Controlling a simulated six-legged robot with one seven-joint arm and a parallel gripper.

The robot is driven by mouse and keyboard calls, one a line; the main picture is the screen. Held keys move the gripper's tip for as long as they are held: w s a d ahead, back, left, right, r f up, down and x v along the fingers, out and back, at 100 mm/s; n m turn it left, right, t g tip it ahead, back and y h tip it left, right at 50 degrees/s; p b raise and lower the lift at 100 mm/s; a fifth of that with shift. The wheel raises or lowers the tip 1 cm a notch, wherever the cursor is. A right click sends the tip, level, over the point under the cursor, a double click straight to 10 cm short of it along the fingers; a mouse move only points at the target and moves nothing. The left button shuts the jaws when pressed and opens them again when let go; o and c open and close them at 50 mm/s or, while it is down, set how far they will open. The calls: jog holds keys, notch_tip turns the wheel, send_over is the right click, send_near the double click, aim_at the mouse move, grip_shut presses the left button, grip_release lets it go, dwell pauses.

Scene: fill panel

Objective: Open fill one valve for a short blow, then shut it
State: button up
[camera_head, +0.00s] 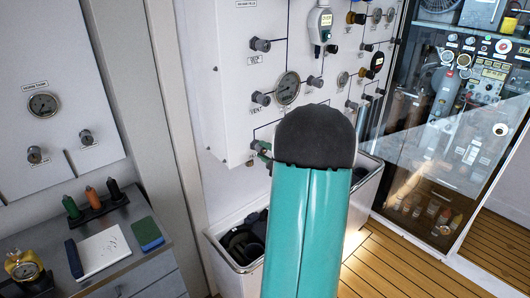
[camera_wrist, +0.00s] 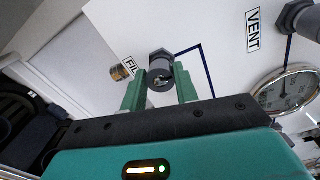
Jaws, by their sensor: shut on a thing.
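The fill one valve knob (camera_wrist: 161,74) is dark grey and round, on the white panel in the wrist view. The label beside it (camera_wrist: 129,68) reads "FIL" with the rest hidden behind the knob and finger. My gripper (camera_wrist: 159,90) has its two green fingers on either side of this knob and is shut on it. In the head view, a green fingertip of my gripper (camera_head: 262,148) shows at the panel, left of my teal arm, which hides most of the valve area. Whether the valve is open or shut cannot be told.
The vent knob (camera_head: 261,98) and a round gauge (camera_head: 287,88) sit just above on the panel (camera_head: 225,125). A white bin (camera_head: 222,246) stands below. A glass-fronted cabinet (camera_head: 440,130) stands right.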

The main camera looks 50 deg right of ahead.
jog(key=shift+r, duration=0.1)
dwell(0.5)
jog(key=o, duration=1)
jog(key=shift+c, duration=0.2)
jog(key=v, duration=1.3)
jog(key=shift+s, duration=0.4)
